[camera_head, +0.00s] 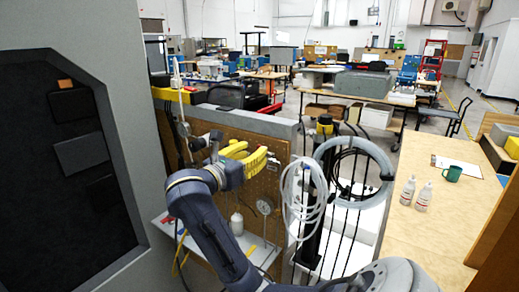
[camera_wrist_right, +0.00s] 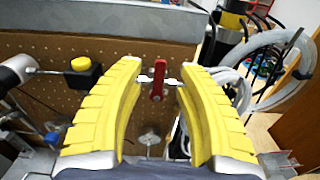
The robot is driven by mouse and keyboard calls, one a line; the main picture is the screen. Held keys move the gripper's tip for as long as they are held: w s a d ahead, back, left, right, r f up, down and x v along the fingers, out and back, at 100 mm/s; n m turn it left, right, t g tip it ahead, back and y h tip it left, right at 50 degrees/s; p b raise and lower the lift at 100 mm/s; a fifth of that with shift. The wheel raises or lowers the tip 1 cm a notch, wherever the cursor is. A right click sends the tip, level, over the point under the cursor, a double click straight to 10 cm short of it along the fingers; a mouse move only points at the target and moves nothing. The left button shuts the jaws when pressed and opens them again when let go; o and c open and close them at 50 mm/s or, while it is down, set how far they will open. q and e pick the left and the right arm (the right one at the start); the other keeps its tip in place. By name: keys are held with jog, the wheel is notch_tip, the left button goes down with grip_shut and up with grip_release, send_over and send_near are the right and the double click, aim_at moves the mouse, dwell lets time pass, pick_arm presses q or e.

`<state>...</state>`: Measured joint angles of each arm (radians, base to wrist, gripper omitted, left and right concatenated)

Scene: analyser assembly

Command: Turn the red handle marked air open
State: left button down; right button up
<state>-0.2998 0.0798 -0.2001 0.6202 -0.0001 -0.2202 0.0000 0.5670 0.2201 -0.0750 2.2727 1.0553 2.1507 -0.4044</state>
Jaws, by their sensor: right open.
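The red handle (camera_wrist_right: 157,83) sits on a small silver valve in front of the brown pegboard, near the middle of the right wrist view. It hangs roughly upright in that picture. My right gripper (camera_wrist_right: 161,68) is open, its two yellow ribbed fingers on either side of the handle, with a gap visible on both sides. In the head view the right gripper (camera_head: 259,153) is at the pegboard, and the valve is small and partly hidden by the fingers there. The "air open" marking is not readable. My left gripper is not in view.
On the pegboard (camera_head: 275,145), a black fitting with a yellow knob (camera_wrist_right: 81,64) is left of the fingers. Coiled white hoses (camera_head: 304,195) hang to the right. A grey cabinet (camera_head: 130,130) is at left.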

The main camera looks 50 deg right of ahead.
aim_at(259, 148)
jog(key=shift+w+d, duration=0.2)
jog(key=shift+d, duration=1.7)
jog(key=shift+o, duration=0.2)
grip_shut()
